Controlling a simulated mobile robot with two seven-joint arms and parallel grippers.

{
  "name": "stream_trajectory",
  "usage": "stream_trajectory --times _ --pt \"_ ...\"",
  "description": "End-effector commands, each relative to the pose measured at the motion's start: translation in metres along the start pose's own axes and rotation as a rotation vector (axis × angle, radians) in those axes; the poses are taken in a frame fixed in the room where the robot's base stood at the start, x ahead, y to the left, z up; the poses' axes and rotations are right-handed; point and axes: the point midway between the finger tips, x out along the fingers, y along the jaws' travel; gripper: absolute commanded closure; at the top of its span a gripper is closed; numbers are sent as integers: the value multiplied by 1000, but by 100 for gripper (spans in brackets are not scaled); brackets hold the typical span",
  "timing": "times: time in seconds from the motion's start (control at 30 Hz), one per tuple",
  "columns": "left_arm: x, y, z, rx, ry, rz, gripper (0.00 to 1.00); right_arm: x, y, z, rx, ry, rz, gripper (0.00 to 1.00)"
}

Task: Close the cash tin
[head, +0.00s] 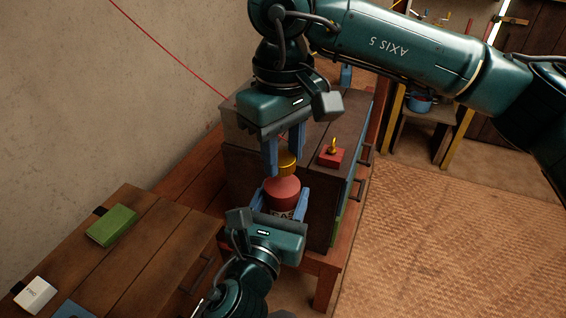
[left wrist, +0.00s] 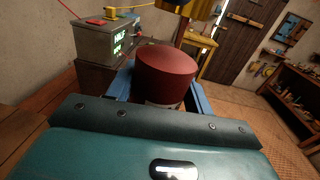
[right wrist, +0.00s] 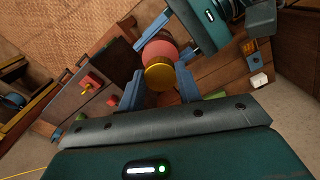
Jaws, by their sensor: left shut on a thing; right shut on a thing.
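The cash tin is a red round tin (head: 282,190) with a partly hidden label on its side. My left gripper (head: 281,200) is shut on it and holds it upright or nearly so. The tin also shows in the left wrist view (left wrist: 165,72) and the right wrist view (right wrist: 160,50). A gold round lid (head: 288,160) is between the fingers of my right gripper (head: 285,163), which is shut on it. The lid also shows in the right wrist view (right wrist: 160,77). It is near the tin's top, and in the left wrist view a gold part (left wrist: 196,8) appears apart from the tin.
A dark wooden cabinet (head: 245,160) stands behind the grippers, with a red block with a gold knob (head: 331,156) on top. A lower wooden chest (head: 155,245) at left bears a green box (head: 112,225) and a white box (head: 36,293). The woven floor (head: 440,210) at right is clear.

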Motion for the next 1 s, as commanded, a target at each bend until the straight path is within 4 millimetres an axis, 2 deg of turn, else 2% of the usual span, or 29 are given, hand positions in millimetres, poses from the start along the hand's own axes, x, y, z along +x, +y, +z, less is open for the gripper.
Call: stream_trajectory --times 0.17,0.5,1.0 --pt "0 0 0 0 -1 0 90 1 0 0 0 0 0 87" --pt "0 0 1 0 -1 0 90 18 0 0 0 -1 -1 87" --pt "0 0 0 0 -1 0 90 18 0 0 0 0 0 87"
